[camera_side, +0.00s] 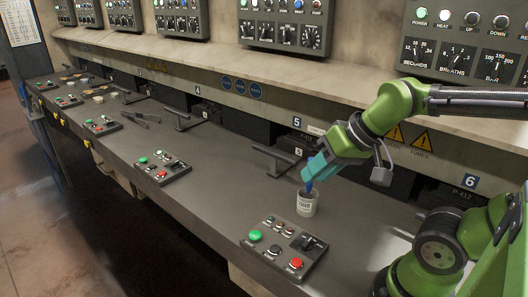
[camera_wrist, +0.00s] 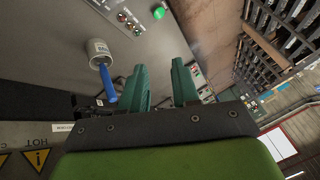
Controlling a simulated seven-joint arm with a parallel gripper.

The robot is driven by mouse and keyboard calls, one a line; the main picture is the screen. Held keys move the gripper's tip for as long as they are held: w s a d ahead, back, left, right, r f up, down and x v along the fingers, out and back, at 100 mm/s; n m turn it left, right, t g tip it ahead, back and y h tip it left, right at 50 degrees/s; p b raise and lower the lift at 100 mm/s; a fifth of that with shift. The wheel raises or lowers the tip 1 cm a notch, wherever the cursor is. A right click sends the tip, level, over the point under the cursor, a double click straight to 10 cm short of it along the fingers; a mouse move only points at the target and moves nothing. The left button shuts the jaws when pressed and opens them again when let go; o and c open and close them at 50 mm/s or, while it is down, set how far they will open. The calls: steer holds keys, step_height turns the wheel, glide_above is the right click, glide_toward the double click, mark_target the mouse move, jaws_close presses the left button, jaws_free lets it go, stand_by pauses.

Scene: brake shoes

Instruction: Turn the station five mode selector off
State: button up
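The station five control box (camera_side: 285,248) lies on the bench in front of the "5" label. It carries a green button, a red button, small knobs and a black selector (camera_side: 308,242) at its right rear. The selector's exact setting is too small to read. Part of a control box with a green button (camera_wrist: 158,13) shows at the top of the wrist view. My gripper (camera_side: 317,168) is above and behind the box, over the white cup. In the wrist view my gripper (camera_wrist: 162,80) has its teal fingers apart, with nothing between them.
A white cup (camera_side: 307,203) holding a blue-handled tool (camera_side: 309,186) stands behind the box, close below my gripper. A black lever handle (camera_side: 275,157) sticks out left of it. Other control boxes (camera_side: 162,170) line the bench leftward.

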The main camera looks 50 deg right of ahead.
mark_target(307, 242)
steer(key=shift+o, duration=0.4)
steer(key=d+f+m, duration=0.1)
steer(key=w+d+f+m+g, duration=0.1)
steer(key=d, duration=0.1)
steer(key=d+f+m+g, duration=0.1)
steer(key=shift+w+d, duration=0.15)
steer(key=shift+w, duration=0.2)
steer(key=d+f+m+g+y, duration=0.25)
steer(key=d+m+g, duration=0.2)
steer(key=m, duration=0.25)
steer(key=a+f+m, duration=0.1)
steer(key=a+f, duration=0.1)
steer(key=f, duration=0.3)
steer(key=a+f+m, duration=0.1)
steer(key=a+f, duration=0.1)
steer(key=f, duration=0.3)
steer(key=a+f+m, duration=0.1)
steer(key=a+f, duration=0.1)
steer(key=f, duration=0.3)
steer(key=shift+s+a+f, duration=0.1)
steer(key=shift+a, duration=0.3)
jaws_close()
